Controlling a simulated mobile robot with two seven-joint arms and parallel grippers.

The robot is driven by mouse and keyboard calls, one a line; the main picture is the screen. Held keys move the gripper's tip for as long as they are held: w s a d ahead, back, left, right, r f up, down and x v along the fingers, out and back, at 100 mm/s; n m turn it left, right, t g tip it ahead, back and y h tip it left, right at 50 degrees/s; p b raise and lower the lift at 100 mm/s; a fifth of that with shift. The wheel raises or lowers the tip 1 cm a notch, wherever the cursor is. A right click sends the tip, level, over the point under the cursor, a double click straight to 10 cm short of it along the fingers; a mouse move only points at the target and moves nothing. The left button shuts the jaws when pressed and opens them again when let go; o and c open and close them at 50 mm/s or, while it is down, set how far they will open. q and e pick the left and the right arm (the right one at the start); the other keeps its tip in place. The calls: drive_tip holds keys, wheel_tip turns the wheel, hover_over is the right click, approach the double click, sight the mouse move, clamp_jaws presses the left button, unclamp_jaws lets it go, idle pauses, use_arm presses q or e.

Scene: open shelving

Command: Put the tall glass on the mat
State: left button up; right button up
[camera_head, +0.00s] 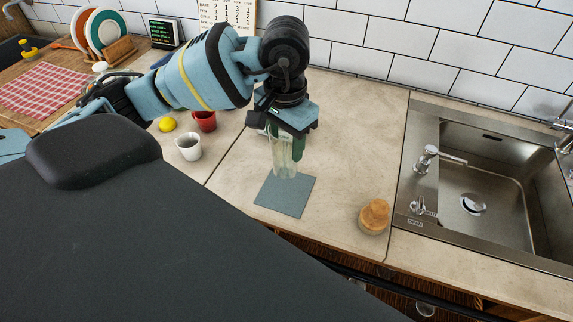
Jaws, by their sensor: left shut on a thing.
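The tall glass (285,165) is clear and upright, held in my left gripper (287,146). The gripper points down and its fingers are shut on the upper part of the glass. The mat (289,203) is a flat grey-blue square on the beige counter. The glass's lower end shows against the mat's far part; I cannot tell whether it touches the mat or hangs just above it. My right gripper is not in view.
A wooden-topped object (374,216) stands right of the mat, before the sink (480,195). A white cup (188,147), a red cup (205,121) and a yellow lemon (167,124) are to the left. Counter (345,150) between mat and sink is mostly clear.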

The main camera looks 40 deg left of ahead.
sight(286, 166)
use_arm(q)
wheel_tip(286, 166, down, 4)
drive_tip(key=shift+w+r, duration=0.15)
drive_tip(key=shift+r, duration=0.05)
drive_tip(key=shift+f, duration=1.95)
drive_tip(key=shift+f, duration=0.2)
drive_tip(key=o, duration=1.1)
wheel_tip(286, 166, up, 12)
drive_tip(key=shift+r, duration=0.2)
